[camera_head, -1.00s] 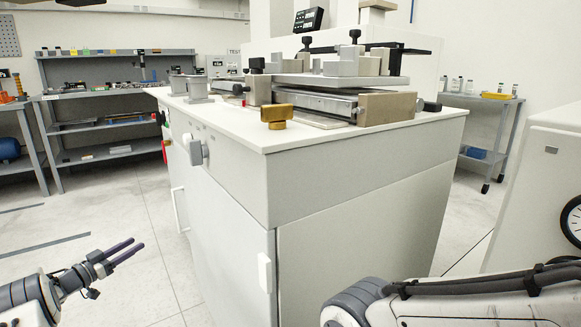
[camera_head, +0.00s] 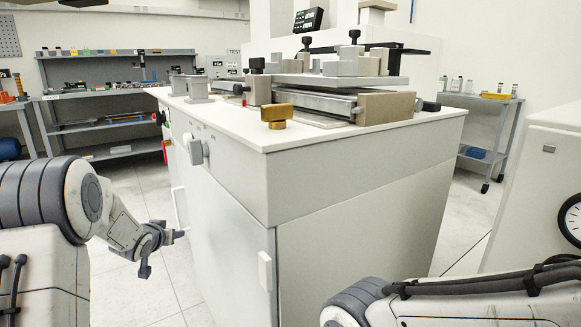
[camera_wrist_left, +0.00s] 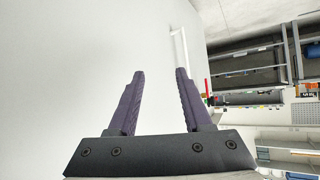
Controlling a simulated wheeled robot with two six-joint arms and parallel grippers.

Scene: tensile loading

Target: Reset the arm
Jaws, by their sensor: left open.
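My left gripper (camera_head: 166,238) is at the lower left of the head view, beside the left face of the white cabinet (camera_head: 230,205). Its arm comes in large from the left edge. In the left wrist view my left gripper (camera_wrist_left: 158,95) shows two dark fingers spread apart with nothing between them. The pale cabinet side fills the left of that view. Part of my right arm (camera_head: 460,305) shows at the lower right of the head view, but its gripper is out of view.
A testing fixture with clamps (camera_head: 340,85) and a brass knob (camera_head: 277,116) sits on the cabinet top. Grey shelves (camera_head: 100,115) stand at the back left. A small cart (camera_head: 490,130) stands at the back right. A white machine with a dial (camera_head: 545,185) is at the right edge.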

